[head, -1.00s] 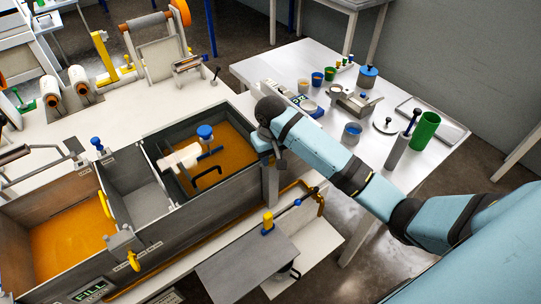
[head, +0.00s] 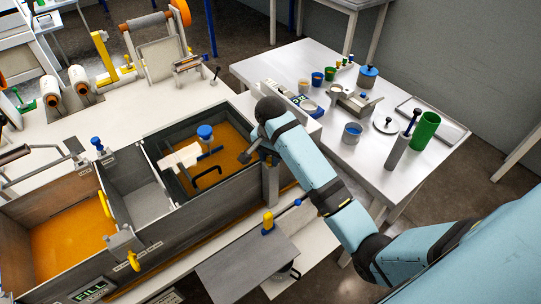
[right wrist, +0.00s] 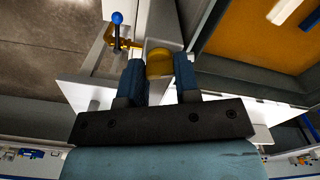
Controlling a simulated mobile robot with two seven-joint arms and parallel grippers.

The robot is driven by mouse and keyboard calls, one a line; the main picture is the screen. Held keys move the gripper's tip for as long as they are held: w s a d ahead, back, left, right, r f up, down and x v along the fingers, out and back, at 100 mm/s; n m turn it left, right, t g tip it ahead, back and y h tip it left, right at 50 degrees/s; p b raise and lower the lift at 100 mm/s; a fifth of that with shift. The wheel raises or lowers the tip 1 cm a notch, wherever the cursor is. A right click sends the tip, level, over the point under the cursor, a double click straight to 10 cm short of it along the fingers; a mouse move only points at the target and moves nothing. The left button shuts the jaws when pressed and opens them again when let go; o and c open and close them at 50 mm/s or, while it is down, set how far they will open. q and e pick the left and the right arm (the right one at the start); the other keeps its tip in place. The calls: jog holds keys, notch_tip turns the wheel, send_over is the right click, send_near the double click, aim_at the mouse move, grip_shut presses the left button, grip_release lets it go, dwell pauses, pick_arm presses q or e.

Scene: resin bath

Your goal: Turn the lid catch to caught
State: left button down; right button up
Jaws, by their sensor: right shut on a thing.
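My right gripper (right wrist: 160,64) is shut on a rounded yellow knob (right wrist: 159,66), which shows between its two blue fingers in the right wrist view. The knob sits by a pale grey block beside the bath's end wall. I take it to be the lid catch; its turned position cannot be read. In the head view my right gripper (head: 257,154) is at the near right corner of the resin bath (head: 174,213), and my wrist hides the knob. My left gripper is not in view.
Orange resin (head: 233,143) fills the right compartment, with a blue-topped knob (head: 205,132) and a white piece (head: 181,157) over it. A blue-ball lever (right wrist: 117,18) stands near the held knob. A side table (head: 340,175) with cups and tools lies right.

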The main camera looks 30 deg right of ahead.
jog(key=m, duration=0.4)
jog(key=shift+m, duration=0.4)
dwell(0.4)
jog(key=o, duration=0.9)
